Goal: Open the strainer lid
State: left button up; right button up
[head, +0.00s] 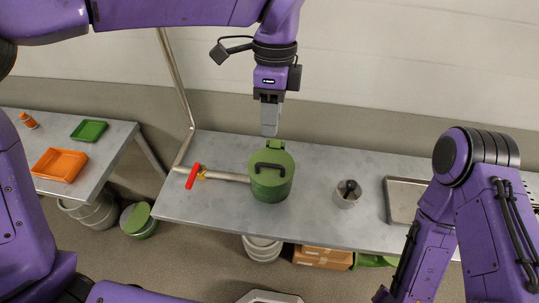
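The strainer (271,190) is a green cylinder on the grey metal table. Its green lid (284,158) lies flat on top, closed, with a black handle (270,168) across it. A small green tab (275,145) sticks up at the lid's back edge. My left gripper (270,130) hangs pointing down just behind and above this tab. Its grey fingers overlap from this angle, so I cannot tell their opening or whether they touch the tab. My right arm comes in at the right; its gripper is outside the view.
A pipe with a red valve handle (193,176) runs into the strainer's left side. A metal cup (347,194) with something dark in it and a shallow metal tray (403,200) stand to the right. A side table at left holds an orange tray (59,165) and a green tray (89,130).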

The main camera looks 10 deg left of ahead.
pick_arm(q)
jog(key=p, duration=0.1)
send_over(269, 171)
notch_tip(269, 171, down, 11)
jog(key=shift+r, duration=0.15)
grip_shut()
